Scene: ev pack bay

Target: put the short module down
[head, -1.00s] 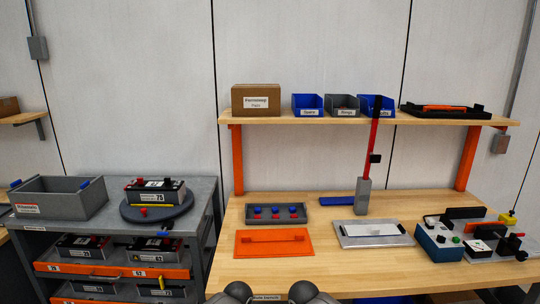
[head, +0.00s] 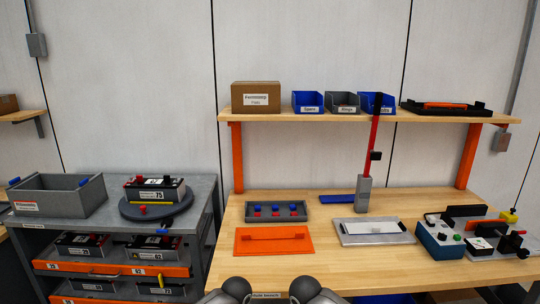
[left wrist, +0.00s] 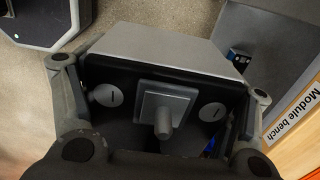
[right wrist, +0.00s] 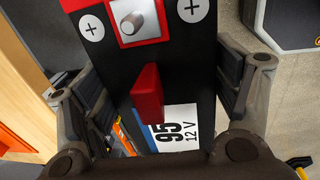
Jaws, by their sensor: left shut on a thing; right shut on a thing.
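A black module is held between my two hands. In the left wrist view its end (left wrist: 165,105) has a grey terminal post and two minus marks, and my left gripper (left wrist: 160,120) is shut on it. In the right wrist view its other end (right wrist: 140,75) has a red-edged terminal, plus marks, a red tab and a "95 12 V" label; my right gripper (right wrist: 165,100) is shut on it. The two ends look like one module. In the head view only dark rounded parts of my arms show at the bottom edge; the module is not visible there.
The bench (head: 255,272) holds an orange mat (head: 295,240), a grey tray of red and blue pegs (head: 300,211), a silver plate (head: 347,235) and a fixture (head: 440,240). Bare wood lies in front. A turntable (head: 128,211) on the left cart (head: 205,190) carries another module (head: 155,190).

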